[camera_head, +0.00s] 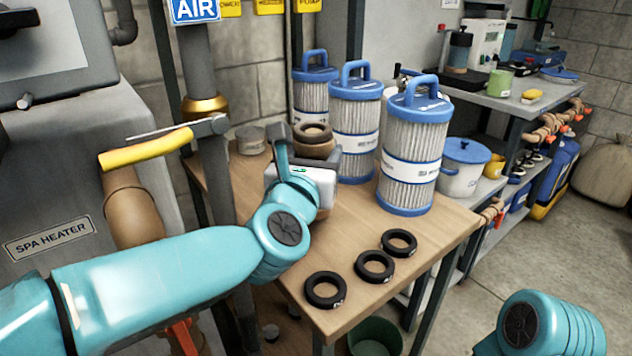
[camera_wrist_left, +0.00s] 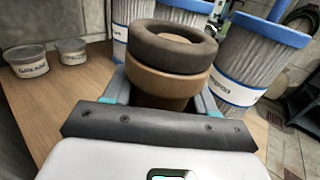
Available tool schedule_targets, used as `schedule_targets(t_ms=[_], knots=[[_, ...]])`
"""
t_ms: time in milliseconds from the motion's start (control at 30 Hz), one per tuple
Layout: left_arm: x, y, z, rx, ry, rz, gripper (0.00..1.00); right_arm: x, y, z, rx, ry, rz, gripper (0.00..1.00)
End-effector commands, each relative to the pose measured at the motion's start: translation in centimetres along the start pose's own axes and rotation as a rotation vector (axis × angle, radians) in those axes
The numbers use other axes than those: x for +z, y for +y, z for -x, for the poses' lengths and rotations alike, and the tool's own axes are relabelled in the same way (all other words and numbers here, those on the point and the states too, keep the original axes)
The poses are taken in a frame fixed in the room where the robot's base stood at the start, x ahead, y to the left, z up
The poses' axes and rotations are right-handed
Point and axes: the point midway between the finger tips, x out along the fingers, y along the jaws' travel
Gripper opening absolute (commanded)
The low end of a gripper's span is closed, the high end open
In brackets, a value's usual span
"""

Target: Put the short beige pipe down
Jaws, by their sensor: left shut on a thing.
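The short beige pipe (camera_head: 314,148) is upright over the wooden table, with a dark ring around its top end. It also shows in the left wrist view (camera_wrist_left: 168,82), between the two fingers, with the dark ring (camera_wrist_left: 172,42) at its upper end. My left gripper (camera_wrist_left: 163,95) is shut on the pipe. In the head view the gripper hides most of the pipe's lower part, and I cannot tell whether its bottom touches the table. Only a teal part of my right arm shows at the lower right; its gripper is out of view.
The wooden table (camera_head: 440,224) holds three black rings (camera_head: 374,266) near its front edge. Several blue-capped filter cartridges (camera_head: 414,150) stand close behind and right of the pipe. Tins (camera_head: 251,140) stand at the back left. A vertical grey pipe (camera_head: 214,185) rises at the table's left.

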Motion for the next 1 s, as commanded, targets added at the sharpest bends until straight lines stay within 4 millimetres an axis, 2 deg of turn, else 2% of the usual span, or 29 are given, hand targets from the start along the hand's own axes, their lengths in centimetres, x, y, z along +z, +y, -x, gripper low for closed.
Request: schedule_targets(t_ms=[33,167,567,600,667,1000], knots=[[-1.5,0.0,-0.1,0.0,0.003,-0.003,0.1,0.0,0.3,-0.8,0.0,0.0,0.0,0.43],[-3.0,0.1,-0.2,0.001,0.0,-0.001,0.1,0.0,0.5,-1.3,0.0,0.0,0.0,0.43],[-3.4,0.1,-0.1,0.0,-0.001,-0.001,0.1,0.0,0.6,-1.6,0.0,0.0,0.0,0.43],[-3.4,0.1,-0.1,0.0,0.001,-0.001,0.63,0.0,0.6,-1.6,0.0,0.0,0.0,0.43],[-3.3,0.1,-0.1,0.0,0.001,-0.001,0.82,0.0,0.5,-1.5,0.0,0.0,0.0,0.43],[-3.0,0.1,-0.1,0.0,0.001,-0.001,0.82,0.0,0.4,-1.1,0.0,0.0,0.0,0.43]])
